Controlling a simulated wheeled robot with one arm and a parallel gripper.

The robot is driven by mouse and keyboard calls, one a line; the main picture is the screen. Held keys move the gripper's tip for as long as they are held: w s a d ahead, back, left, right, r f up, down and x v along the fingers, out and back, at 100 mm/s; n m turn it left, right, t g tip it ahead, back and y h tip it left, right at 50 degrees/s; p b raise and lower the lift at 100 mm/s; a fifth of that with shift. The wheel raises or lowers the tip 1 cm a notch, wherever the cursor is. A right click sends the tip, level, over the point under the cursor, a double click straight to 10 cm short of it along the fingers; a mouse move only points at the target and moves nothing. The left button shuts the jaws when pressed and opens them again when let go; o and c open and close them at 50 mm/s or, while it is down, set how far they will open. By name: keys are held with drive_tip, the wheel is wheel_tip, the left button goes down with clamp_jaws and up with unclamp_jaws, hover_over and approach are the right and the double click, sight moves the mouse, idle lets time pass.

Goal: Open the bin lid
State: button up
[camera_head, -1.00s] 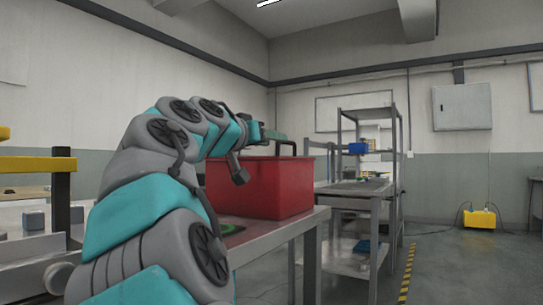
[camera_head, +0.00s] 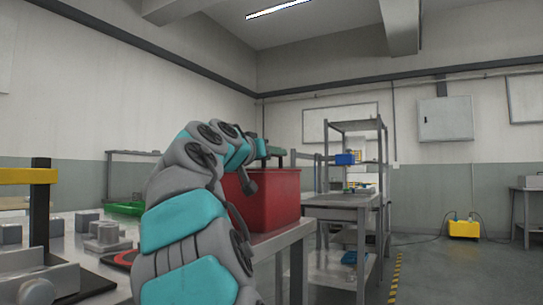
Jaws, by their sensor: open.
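A red bin (camera_head: 272,204) stands at the right end of the metal table, partly hidden behind my arm. Contact with the bin cannot be made out.
The metal table (camera_head: 285,238) holds grey blocks (camera_head: 88,221) and a green tray (camera_head: 124,208) at left. A metal shelf rack (camera_head: 335,201) stands behind the bin at right. A yellow box (camera_head: 463,229) sits on open floor at far right.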

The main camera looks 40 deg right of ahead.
drive_tip(key=shift+c, duration=0.3)
clamp_jaws()
idle(1.0)
